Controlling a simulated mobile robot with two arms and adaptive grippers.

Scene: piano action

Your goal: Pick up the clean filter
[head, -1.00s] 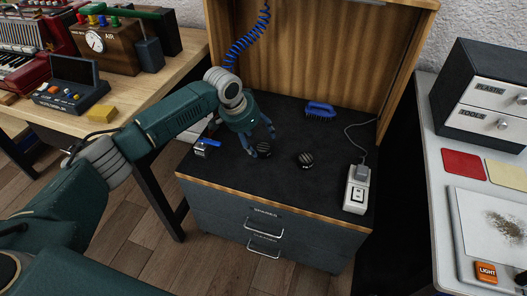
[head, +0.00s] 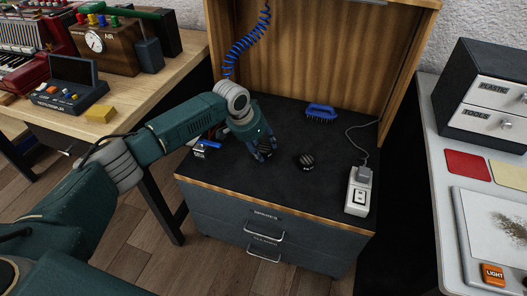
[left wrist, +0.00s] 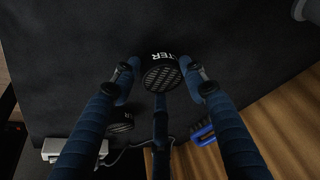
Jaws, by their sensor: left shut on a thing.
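Two small round black filters with mesh faces are on the dark top of the drawer cabinet. One filter (head: 264,153) is between the fingers of my left gripper (head: 266,151), which is shut on it. In the left wrist view this filter (left wrist: 162,72) shows white letters ending in "TER" and a grey mesh face, with blue fingers on both sides. The other filter (head: 304,162) lies a little to the right, apart from the gripper; it also shows in the left wrist view (left wrist: 122,122). I cannot tell from its looks which is clean. My right gripper is out of view.
A blue brush (head: 321,112) lies at the back of the cabinet top (head: 290,130). A white switch box (head: 357,192) with a cable stands at the right edge. A wooden panel (head: 310,55) rises behind.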

